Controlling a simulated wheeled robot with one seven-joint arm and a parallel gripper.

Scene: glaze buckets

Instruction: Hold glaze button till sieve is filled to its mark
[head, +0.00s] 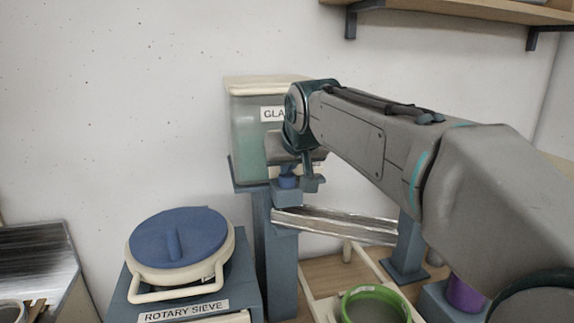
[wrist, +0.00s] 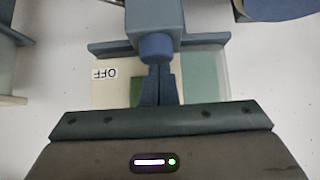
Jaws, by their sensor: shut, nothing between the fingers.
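The glaze tank (head: 247,135) stands against the wall in the head view, greenish and see-through with a cream lid; my gripper partly covers its label. A blue button (head: 288,182) sits on a blue-grey post in front of it, and also shows in the wrist view (wrist: 157,44). My gripper (wrist: 158,68) is shut and empty, its fingertips right at the button. I cannot tell if they touch or press it. The rotary sieve (head: 180,245) at lower left has a blue disc on top and a cream handle; no fill mark or glaze level is visible.
A silvery chute (head: 335,225) runs right from the button post. A green-rimmed bucket (head: 375,292) and a purple thing (head: 465,295) are at lower right. An OFF label (wrist: 104,73) lies beside a green patch (wrist: 136,92). A shelf (head: 470,12) hangs at upper right.

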